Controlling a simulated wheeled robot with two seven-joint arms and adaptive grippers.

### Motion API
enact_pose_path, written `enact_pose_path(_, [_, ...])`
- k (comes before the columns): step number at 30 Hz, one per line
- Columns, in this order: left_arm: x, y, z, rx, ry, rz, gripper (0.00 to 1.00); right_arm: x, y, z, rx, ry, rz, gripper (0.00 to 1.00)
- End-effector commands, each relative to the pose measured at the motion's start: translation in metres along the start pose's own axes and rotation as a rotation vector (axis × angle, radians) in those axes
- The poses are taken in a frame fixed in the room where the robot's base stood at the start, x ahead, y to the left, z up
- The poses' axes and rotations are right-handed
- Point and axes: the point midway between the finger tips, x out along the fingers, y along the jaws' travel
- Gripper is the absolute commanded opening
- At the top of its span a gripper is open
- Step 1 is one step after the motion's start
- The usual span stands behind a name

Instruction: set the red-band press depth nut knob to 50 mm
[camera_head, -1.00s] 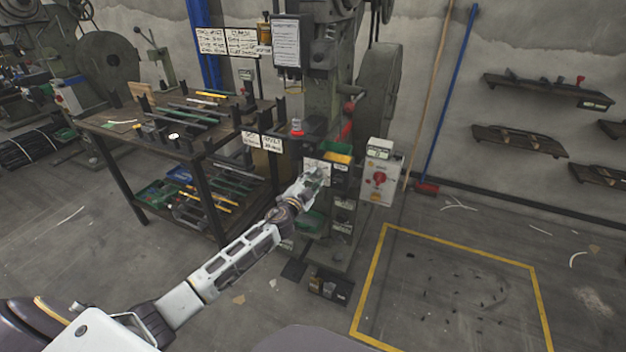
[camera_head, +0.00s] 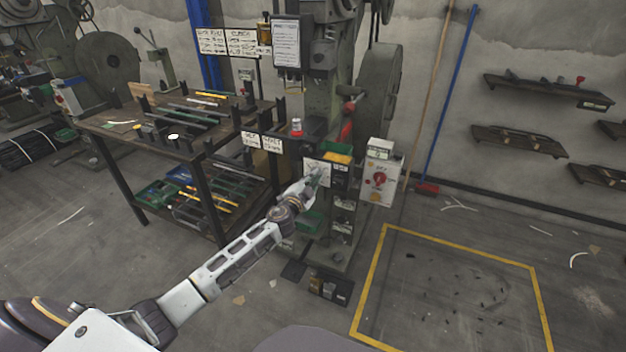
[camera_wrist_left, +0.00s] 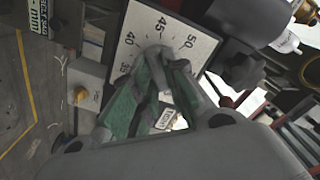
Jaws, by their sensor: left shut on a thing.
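The green-grey press (camera_head: 322,100) stands at the centre of the head view. Its white depth dial plate (camera_head: 326,168) faces my left arm. In the left wrist view the dial plate (camera_wrist_left: 195,45) shows marks including 35, 40, 45 and 50. The grey depth nut knob (camera_wrist_left: 155,52) sits at the plate's middle, mostly hidden by the fingers. My left gripper (camera_wrist_left: 160,64), with green finger pads, is shut on the knob; it also shows at the dial in the head view (camera_head: 312,180). I cannot read the knob's pointer. My right gripper is out of view.
A grey control box (camera_head: 380,175) with a red knob stands right of the dial. A workbench (camera_head: 130,128) with rods and signs is to the left. A yellow-outlined floor area (camera_head: 450,255) lies right of the press.

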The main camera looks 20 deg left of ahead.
Motion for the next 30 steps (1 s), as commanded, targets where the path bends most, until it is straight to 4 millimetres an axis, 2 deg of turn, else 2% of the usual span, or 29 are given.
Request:
enact_pose_path(14, [0.0,0.001,0.0,0.118,0.0,0.001,0.0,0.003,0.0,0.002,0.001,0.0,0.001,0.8])
enact_pose_path(30, [0.0,0.003,0.001,0.518,0.0,0.003,0.0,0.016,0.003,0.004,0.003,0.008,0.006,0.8])
